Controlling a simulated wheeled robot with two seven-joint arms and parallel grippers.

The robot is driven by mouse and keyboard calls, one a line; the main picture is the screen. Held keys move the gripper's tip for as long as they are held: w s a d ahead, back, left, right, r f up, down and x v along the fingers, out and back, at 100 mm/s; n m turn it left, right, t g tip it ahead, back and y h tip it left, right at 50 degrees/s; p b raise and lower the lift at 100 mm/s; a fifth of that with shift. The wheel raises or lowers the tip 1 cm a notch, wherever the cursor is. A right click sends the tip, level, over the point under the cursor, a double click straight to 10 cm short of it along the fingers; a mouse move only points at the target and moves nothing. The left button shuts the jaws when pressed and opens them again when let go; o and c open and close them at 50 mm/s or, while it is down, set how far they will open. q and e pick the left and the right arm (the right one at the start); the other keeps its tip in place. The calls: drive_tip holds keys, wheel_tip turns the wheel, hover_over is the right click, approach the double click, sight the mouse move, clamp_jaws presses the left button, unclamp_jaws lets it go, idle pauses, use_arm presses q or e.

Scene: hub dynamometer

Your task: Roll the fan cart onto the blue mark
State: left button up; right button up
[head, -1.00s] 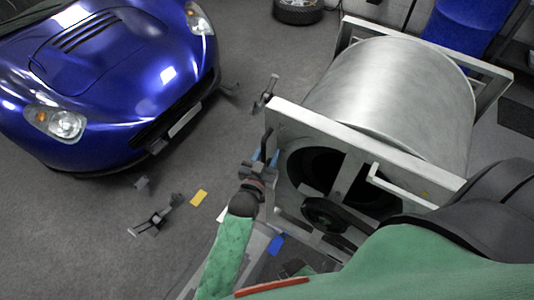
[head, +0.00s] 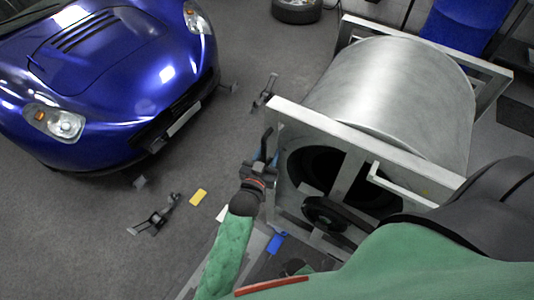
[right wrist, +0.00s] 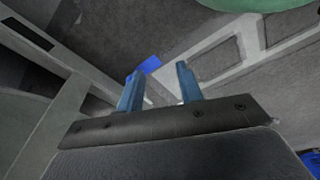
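The fan cart shows in the head view as a big silver drum (head: 385,95) in a pale metal frame (head: 365,142), with a dark round opening facing me. A small blue patch (head: 276,243), likely the blue mark, lies on the floor by the frame's lower left corner. My left gripper (head: 261,158) is at the frame's left front edge, beside a dark upright handle; whether its fingers close on the handle is too small to tell. My right gripper (right wrist: 158,88) is open in the right wrist view, with nothing between its blue fingers. A blue patch (right wrist: 150,65) shows beyond them.
A blue car (head: 105,75) stands at the left. A yellow patch (head: 198,197) and a dark stand (head: 155,217) are on the floor between car and cart. Another stand (head: 265,92) is left of the drum. A tyre (head: 297,10) lies at the back.

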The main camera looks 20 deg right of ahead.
drive_tip(key=shift+d, duration=0.15)
